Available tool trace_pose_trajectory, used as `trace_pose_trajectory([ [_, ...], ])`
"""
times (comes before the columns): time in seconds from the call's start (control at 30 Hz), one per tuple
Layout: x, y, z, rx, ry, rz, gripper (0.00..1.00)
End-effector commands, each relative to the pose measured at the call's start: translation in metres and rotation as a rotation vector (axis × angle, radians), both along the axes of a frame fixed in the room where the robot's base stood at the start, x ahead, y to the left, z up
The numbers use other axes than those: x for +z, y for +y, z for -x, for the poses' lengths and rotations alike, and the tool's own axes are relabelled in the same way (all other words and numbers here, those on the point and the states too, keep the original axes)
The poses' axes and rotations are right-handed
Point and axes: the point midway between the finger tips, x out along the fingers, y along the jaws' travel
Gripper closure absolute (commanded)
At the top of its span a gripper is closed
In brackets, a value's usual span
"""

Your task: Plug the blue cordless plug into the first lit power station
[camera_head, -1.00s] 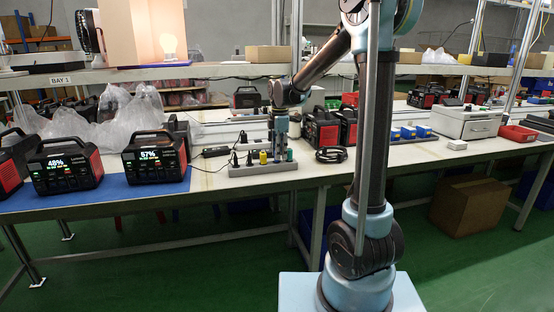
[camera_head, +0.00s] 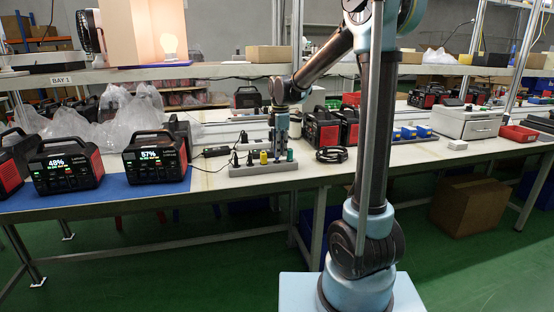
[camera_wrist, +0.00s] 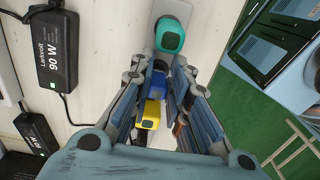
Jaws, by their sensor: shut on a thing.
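My gripper (camera_head: 281,152) hangs over the grey plug strip (camera_head: 262,169) on the bench. In the wrist view its fingers (camera_wrist: 168,72) are closed around the blue plug (camera_wrist: 157,88). The fingers hide the blue plug in the head view. A yellow plug (camera_wrist: 151,113) and a teal plug (camera_wrist: 170,36) stand on either side of it in the wrist view. Two lit power stations stand on a blue mat (camera_head: 112,194) at left: one reads 48% (camera_head: 64,164), the other 57% (camera_head: 156,156).
Black power bricks (camera_wrist: 52,62) lie beside the strip. Clear plastic bags (camera_head: 118,117) lie behind the lit stations. Unlit red-black power stations (camera_head: 322,128) and a coiled black cable (camera_head: 331,155) are right of my gripper. The shelf (camera_head: 220,70) crosses above the bench.

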Motion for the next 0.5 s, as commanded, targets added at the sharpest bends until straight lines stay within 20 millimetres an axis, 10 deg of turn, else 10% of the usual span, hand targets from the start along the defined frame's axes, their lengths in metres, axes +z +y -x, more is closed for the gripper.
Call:
trace_pose_trajectory([
  [0.5, 0.021, 0.000, 0.000, 0.000, 0.000, 0.000, 1.00],
])
